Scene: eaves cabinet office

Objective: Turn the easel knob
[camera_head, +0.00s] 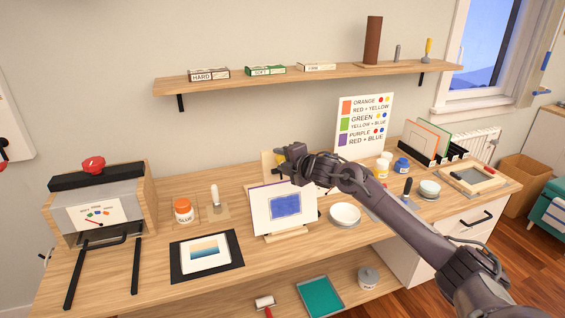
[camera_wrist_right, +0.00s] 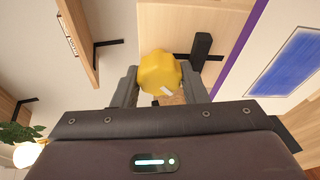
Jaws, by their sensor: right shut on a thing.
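The easel (camera_head: 287,237) stands on the desk and bears a white sheet with a blue rectangle (camera_head: 286,206). The yellow easel knob (camera_head: 280,158) is at the top back of the easel, partly hidden by my right gripper (camera_head: 283,163). In the right wrist view the lobed yellow knob (camera_wrist_right: 160,73) sits between the two fingers of my right gripper (camera_wrist_right: 158,88), which is shut on it. A small white mark shows on the knob's face. The blue rectangle (camera_wrist_right: 291,66) also shows at the right of the wrist view. My left gripper is not in view.
A press with a red knob (camera_head: 93,165) stands at the desk's left. A colour chart (camera_head: 364,122) stands behind my right arm. A shelf (camera_head: 225,84) hangs above.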

